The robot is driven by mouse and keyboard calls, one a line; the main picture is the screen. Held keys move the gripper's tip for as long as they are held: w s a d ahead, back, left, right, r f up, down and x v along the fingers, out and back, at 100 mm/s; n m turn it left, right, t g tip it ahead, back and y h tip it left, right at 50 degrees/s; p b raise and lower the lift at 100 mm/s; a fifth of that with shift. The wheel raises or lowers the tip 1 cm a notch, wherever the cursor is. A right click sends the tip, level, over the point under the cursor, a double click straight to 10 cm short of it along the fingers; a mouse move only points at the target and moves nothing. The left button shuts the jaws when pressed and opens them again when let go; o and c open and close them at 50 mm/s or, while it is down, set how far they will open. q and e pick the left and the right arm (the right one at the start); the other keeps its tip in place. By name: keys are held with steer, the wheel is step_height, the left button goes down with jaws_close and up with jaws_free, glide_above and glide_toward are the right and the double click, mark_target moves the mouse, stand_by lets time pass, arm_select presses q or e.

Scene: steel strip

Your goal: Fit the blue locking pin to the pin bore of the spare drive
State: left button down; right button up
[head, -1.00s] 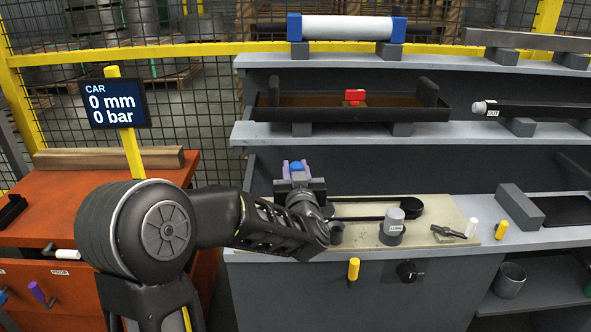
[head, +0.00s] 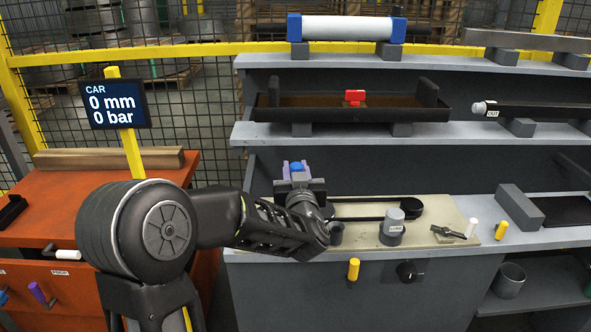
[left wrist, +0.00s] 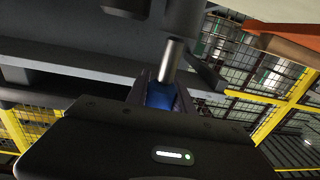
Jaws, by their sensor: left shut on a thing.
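My left gripper (head: 298,170) is at the left end of the workbench, behind the beige mat's left side, with its purple fingers pointing away from me. It is shut on the blue locking pin (head: 297,167), of which only a little blue shows. In the left wrist view the blue pin (left wrist: 161,95) sits between the fingers, and a bright steel shaft (left wrist: 171,61) runs from it to a dark grey cylindrical part (left wrist: 184,17). Whether the shaft enters that part or only overlaps it I cannot tell. I cannot make out the pin bore. My right gripper is not in view.
The beige mat (head: 450,207) carries a black belt loop, a grey labelled cylinder (head: 391,227) and a black lever tool (head: 447,232). A shelf (head: 270,131) with a dark tray (head: 280,114) hangs above. An orange cabinet (head: 50,220) stands at left.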

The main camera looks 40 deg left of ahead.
arm_select(q)
steer(key=shift+f+b, duration=0.95)
steer(key=shift+f, duration=0.25)
stand_by(0.4)
steer(key=c, duration=1)
jaws_free()
steer(key=shift+r, duration=0.1)
steer(key=shift+s+d, duration=0.2)
steer(key=p+v, duration=0.1)
steer(key=v, duration=0.6)
steer(key=shift+s+d, duration=0.1)
